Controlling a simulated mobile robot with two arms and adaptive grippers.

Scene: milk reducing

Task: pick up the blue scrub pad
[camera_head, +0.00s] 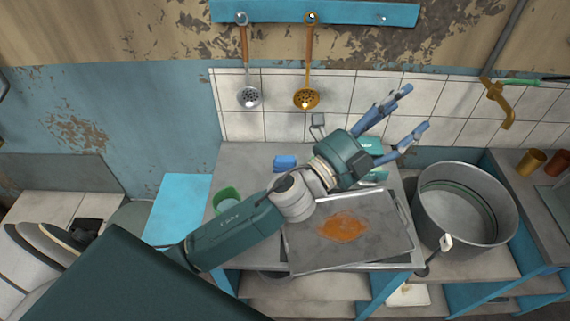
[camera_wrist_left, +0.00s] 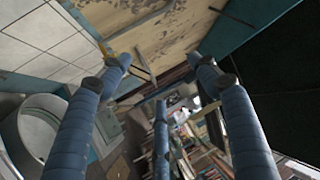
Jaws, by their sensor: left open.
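The blue scrub pad (camera_head: 285,162) lies on the counter against the tiled wall, left of my left wrist in the head view. My left gripper (camera_head: 414,108) is open and empty, raised over the right part of the counter and pointing up and right, away from the pad. Its spread blue fingers also show in the left wrist view (camera_wrist_left: 160,75), with nothing between them. The pad cannot be seen in the left wrist view. My right gripper is in neither view.
A metal tray (camera_head: 378,252) with an orange stain lies below my left arm. A green container (camera_head: 225,198) stands left of the pad. A large metal pot (camera_head: 468,195) stands at the right. A skimmer (camera_head: 248,97) and a golden one (camera_head: 306,98) hang above the counter.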

